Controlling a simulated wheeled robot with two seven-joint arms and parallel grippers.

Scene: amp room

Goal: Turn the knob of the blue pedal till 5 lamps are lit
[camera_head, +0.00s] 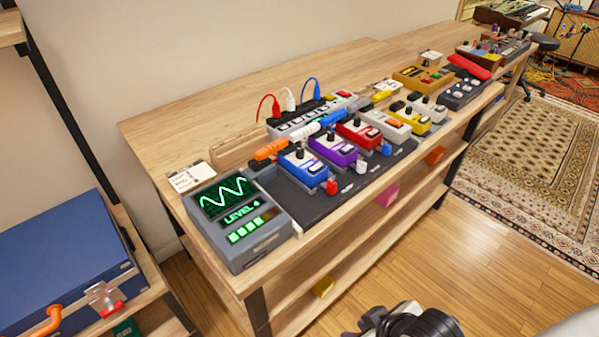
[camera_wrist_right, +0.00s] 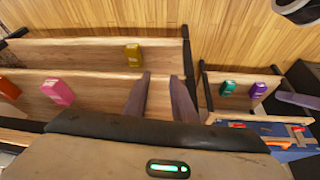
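The blue pedal (camera_head: 304,167) stands on a dark board on the wooden bench, at the near end of a row of pedals. Its small black knob (camera_head: 300,153) sits on top. A grey meter box (camera_head: 262,244) stands to its left at the bench corner. Its screen shows a green wave and the readout "LEVEL 4", with several green lamps lit in a row and a dark space at the row's right end. My right gripper (camera_wrist_right: 160,78) is open and empty in the right wrist view, above lower shelves. My left gripper is not in view.
A purple pedal (camera_head: 333,150) stands close right of the blue one. Red, white and blue cables rise behind it, near an orange plug (camera_head: 270,149). A white card (camera_head: 192,177) lies behind the meter. A blue case (camera_head: 65,262) is at left. Bare bench lies at the back.

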